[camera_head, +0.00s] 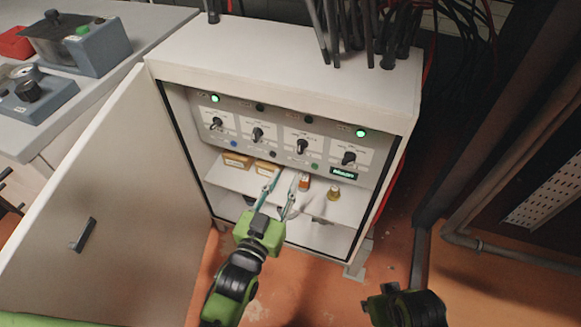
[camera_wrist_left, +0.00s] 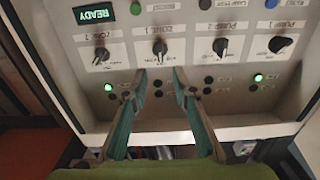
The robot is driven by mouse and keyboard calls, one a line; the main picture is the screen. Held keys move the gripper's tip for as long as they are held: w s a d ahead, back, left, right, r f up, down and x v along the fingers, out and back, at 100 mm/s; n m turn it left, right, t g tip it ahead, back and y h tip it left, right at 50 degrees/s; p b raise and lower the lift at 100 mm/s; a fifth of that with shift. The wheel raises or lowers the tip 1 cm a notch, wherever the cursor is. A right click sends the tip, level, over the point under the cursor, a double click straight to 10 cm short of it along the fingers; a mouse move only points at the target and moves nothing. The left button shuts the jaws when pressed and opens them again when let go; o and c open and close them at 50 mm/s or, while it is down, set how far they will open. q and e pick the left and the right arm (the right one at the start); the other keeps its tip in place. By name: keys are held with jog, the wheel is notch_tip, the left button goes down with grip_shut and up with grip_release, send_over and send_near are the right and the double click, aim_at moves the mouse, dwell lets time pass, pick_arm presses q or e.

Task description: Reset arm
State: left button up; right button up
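In the head view my left gripper (camera_head: 279,187) reaches up into the open white cabinet (camera_head: 285,62). Its two teal fingers are apart with nothing between them. In the left wrist view the fingers (camera_wrist_left: 160,78) are also apart, in front of the control panel (camera_wrist_left: 190,50), which appears upside down. They do not visibly hold any knob. The panel has a row of black knobs, such as the rightmost knob (camera_head: 348,158), and a lit display (camera_head: 344,173) reading READY in the wrist view. My right arm shows only partly at the lower right; its gripper cannot be made out.
The cabinet door (camera_head: 95,215) stands open at the left. Two green lights (camera_head: 215,98) (camera_head: 362,133) are lit. Yellow boxes (camera_head: 237,160) and small bottles (camera_head: 304,183) stand on the shelf below the panel. A grey workbench (camera_head: 115,75) is at upper left; pipes (camera_head: 510,255) run along the right.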

pick_arm(q)
jog(key=shift+s+a, duration=0.2)
jog(key=shift+s, duration=0.4)
